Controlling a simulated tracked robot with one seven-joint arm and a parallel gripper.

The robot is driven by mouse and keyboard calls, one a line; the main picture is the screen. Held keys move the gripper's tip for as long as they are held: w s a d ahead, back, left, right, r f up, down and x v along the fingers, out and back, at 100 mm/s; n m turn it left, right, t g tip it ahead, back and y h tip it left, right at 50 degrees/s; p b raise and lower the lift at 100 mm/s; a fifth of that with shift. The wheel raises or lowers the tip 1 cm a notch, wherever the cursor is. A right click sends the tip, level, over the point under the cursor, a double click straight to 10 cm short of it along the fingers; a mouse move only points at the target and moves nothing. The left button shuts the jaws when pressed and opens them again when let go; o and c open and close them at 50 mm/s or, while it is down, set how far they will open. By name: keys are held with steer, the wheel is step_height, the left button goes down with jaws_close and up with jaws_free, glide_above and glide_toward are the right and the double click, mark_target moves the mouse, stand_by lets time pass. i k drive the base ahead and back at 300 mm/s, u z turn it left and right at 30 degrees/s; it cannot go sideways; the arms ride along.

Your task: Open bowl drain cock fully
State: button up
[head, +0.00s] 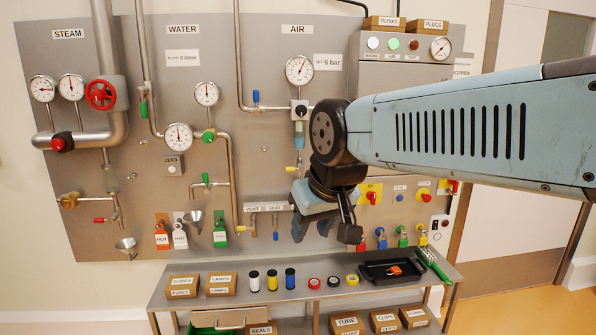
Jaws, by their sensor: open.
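The air unit's clear bowl (299,135) hangs under the round gauge on the AIR pipe. Below the bowl is a small cock with a yellow lever (292,169), which looks like the bowl drain cock. Its lever points left, roughly level. My gripper (325,232) is open and empty, pointing down in front of the panel. It is below and to the right of the yellow lever and apart from it in the picture. My wrist stands close to the right of the cock and may hide part of it.
Two small taps (264,225) hang under labels left of my gripper. Padlocks and colored knobs (373,193) lie to its right. A shelf (240,297) with boxes, tape rolls and a black tray (378,272) runs below. My arm covers the panel's right side.

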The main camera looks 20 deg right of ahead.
mark_target(300, 169)
steer(key=i, duration=1)
steer(key=z, duration=0.05)
